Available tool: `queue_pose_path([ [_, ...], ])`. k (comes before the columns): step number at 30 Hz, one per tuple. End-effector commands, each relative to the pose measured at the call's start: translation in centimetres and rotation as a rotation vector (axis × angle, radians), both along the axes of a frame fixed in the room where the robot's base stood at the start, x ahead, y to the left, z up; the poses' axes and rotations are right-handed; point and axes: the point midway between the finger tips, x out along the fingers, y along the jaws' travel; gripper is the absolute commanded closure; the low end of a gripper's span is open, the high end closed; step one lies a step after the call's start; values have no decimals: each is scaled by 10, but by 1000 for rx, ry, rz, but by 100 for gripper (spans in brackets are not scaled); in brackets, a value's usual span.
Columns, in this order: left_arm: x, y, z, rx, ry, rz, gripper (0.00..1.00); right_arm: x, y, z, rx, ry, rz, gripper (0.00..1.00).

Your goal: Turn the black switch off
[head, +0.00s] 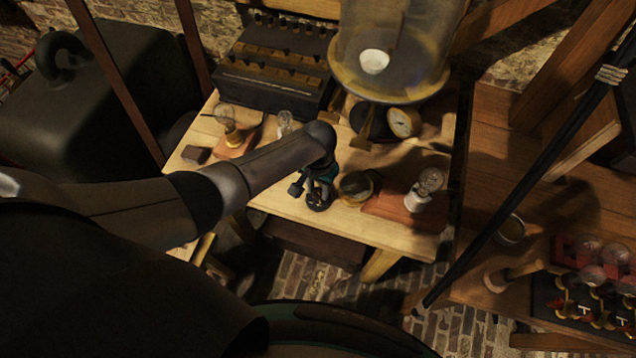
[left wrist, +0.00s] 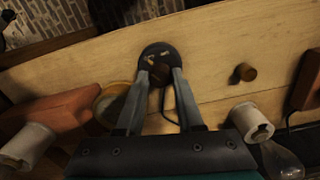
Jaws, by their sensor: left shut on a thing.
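The black switch (head: 318,204) is a small round black base on the pale wooden table, near the front edge. In the left wrist view the switch (left wrist: 152,49) shows its dark disc with small brass parts and a dark knob at the fingertips. My left gripper (head: 319,189) points down over it. In the left wrist view my left gripper (left wrist: 160,76) has one finger on each side of the knob and is shut on it. The knob's exact turn is hard to tell in the shadow. My right gripper is in neither view.
A brass-rimmed dial (head: 355,186) stands just right of the switch, then a bulb in a white socket (head: 417,199) on a red-brown board. More bulbs (head: 226,117) stand behind to the left. A large glass jar (head: 395,45) stands at the back.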

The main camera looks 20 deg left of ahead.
Motion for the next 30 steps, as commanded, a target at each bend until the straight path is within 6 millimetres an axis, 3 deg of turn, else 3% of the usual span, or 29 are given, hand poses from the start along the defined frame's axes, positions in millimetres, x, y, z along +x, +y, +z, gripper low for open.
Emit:
queue_pose_path([
  [12, 1, -1, 1, -2, -3, 161, 100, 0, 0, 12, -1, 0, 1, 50],
  [27, 2, -1, 1, -2, -4, 178, 100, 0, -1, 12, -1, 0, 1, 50],
  [28, 2, -1, 1, -2, -4, 178, 62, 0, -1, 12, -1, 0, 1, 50],
  [30, 2, -1, 1, -2, -4, 177, 54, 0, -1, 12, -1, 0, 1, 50],
])
